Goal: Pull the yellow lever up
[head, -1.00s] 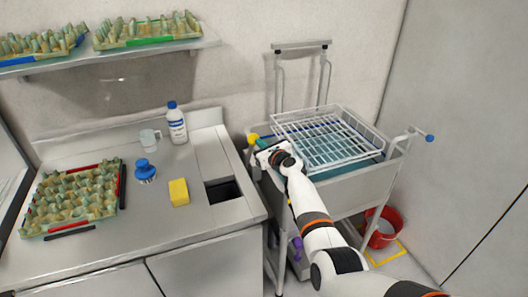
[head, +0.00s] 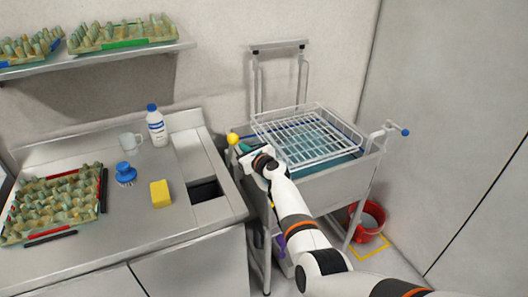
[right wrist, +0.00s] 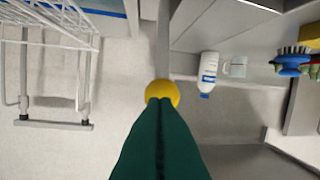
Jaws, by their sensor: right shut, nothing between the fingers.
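The yellow lever's round knob (head: 232,138) shows at the left corner of the grey sink cart (head: 345,182). The rest of the lever is mostly hidden by my right gripper and arm. My right gripper (head: 243,151) is shut with nothing between its fingers, just below and right of the knob. In the right wrist view, the dark green fingers (right wrist: 160,102) point at the yellow knob (right wrist: 162,86), and their tips overlap it. I cannot tell whether they touch it. My left gripper is not in view.
A white wire rack (head: 310,136) lies over the cart's basin. A red bucket (head: 366,222) stands on the floor at right. On the left counter are a white bottle (head: 157,128), a cup, a blue brush, a yellow sponge (head: 160,194) and an egg tray.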

